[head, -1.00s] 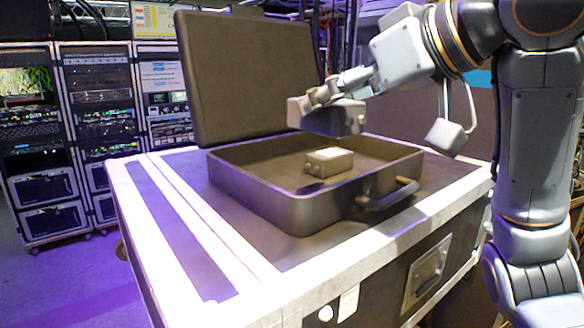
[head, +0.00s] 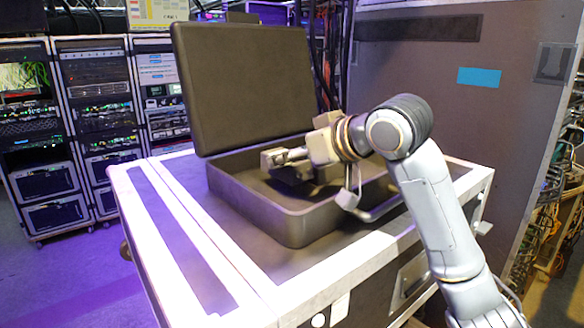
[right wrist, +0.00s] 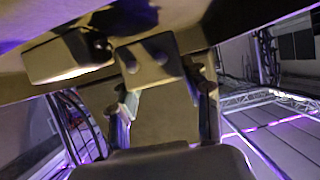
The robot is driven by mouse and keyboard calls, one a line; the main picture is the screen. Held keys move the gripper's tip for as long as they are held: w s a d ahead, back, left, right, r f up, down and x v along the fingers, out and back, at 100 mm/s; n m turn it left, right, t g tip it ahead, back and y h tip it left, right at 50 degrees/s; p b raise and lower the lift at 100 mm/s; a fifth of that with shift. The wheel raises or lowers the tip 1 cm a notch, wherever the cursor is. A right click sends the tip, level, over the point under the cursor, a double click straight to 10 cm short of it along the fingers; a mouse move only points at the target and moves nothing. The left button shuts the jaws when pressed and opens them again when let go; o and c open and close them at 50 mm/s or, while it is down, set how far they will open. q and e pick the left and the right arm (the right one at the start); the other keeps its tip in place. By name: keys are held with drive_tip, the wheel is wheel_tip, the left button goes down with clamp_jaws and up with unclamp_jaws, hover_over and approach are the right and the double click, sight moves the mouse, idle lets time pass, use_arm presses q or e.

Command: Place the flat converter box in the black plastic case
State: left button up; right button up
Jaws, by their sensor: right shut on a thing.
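The black plastic case (head: 287,223) stands open on a flight case, its lid (head: 245,85) raised at the back. My right gripper (head: 291,155) reaches down inside the case and is shut on a small box, the flat converter box (head: 272,159). In the right wrist view this box (right wrist: 150,62) sits between the two fingers (right wrist: 163,108) and shows round knobs on its face. A second box (right wrist: 68,57) lies beside it on the case floor. Whether the held box touches the floor is unclear. My left gripper is out of view.
The flight case top (head: 222,262) has pale edges and free room left of and in front of the black case. Equipment racks (head: 92,105) stand behind at left; a tall dark panel (head: 475,125) stands at right.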

sight(303, 171)
wheel_tip(303, 171, down, 2)
drive_tip(key=shift+w+a+f+p, duration=0.15)
drive_tip(key=shift+f+p, duration=0.05)
drive_tip(key=shift+p, duration=0.4)
drive_tip(key=shift+f, duration=0.5)
drive_tip(key=o, duration=1.4)
drive_tip(key=shift+f, duration=0.1)
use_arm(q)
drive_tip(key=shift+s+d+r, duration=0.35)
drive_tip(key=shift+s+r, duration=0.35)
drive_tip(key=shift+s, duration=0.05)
use_arm(e)
drive_tip(key=shift+s+d+r, duration=0.2)
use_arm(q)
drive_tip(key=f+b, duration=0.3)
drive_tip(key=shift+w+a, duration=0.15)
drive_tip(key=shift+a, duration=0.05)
use_arm(e)
drive_tip(key=v, duration=1.1)
drive_tip(key=shift+s+d+r, duration=0.15)
drive_tip(key=shift+s, duration=0.1)
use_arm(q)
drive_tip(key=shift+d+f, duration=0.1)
